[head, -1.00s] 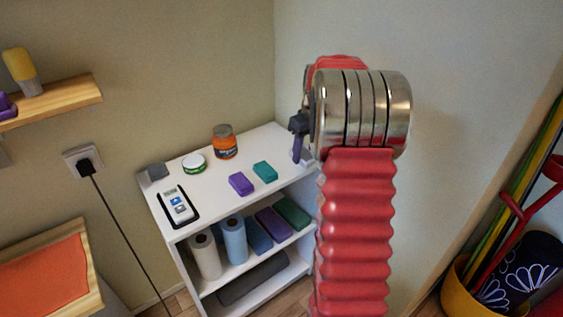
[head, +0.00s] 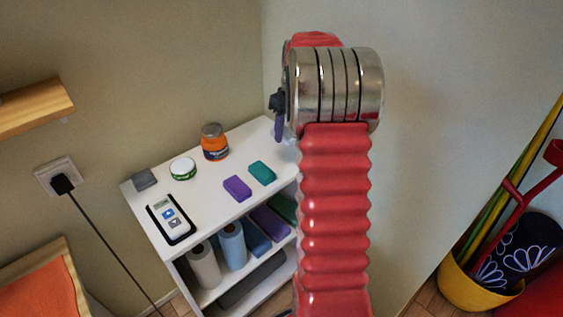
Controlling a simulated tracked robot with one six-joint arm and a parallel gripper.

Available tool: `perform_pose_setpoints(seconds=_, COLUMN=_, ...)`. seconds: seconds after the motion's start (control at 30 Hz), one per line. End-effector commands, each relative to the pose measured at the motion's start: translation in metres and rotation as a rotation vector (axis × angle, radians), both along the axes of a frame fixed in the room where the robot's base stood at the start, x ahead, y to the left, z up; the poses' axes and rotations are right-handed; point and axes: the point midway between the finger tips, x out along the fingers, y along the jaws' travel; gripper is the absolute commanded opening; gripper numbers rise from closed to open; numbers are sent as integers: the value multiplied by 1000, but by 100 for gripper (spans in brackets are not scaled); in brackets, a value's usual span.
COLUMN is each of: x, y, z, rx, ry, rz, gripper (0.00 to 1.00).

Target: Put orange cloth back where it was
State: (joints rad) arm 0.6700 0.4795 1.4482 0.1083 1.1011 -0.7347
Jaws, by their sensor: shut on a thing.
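My gripper (head: 279,122) shows only in part, at the left of my arm's metal joint. A dark piece and one finger stick out, over the back right of the white shelf unit (head: 207,188). My arm hides the rest of the gripper and what it is shut on. No loose orange cloth can be made out. A flat orange surface (head: 38,298) in a wooden frame shows at the bottom left. On the shelf top lie a small purple block (head: 237,188) and a small teal block (head: 262,173), side by side, perhaps folded cloths.
The shelf top also bears an orange jar (head: 214,145), a white-green tin (head: 183,168), a grey block (head: 145,179) and a white device (head: 171,219). Rolls stand below. A wooden wall shelf (head: 35,105), a plugged-in cable (head: 112,252) and a yellow bucket (head: 478,284) stand around.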

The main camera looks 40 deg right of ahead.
Motion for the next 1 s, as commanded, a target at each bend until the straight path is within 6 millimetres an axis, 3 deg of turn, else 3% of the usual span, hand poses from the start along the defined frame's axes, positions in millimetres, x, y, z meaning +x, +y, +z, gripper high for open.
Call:
perform_pose_setpoints(seconds=0.17, x=1, y=2, z=-5, rx=0, ry=1, rz=4, gripper=17)
perform_pose_setpoints(seconds=0.5, x=2, y=3, z=-47, rx=0, ry=1, rz=5, gripper=17)
perform_pose_setpoints(seconds=0.87, x=3, y=3, z=-51, rx=0, ry=0, rz=7, gripper=17)
perform_pose_setpoints(seconds=1.0, x=2, y=4, z=-63, rx=2, ry=2, rz=7, gripper=17)
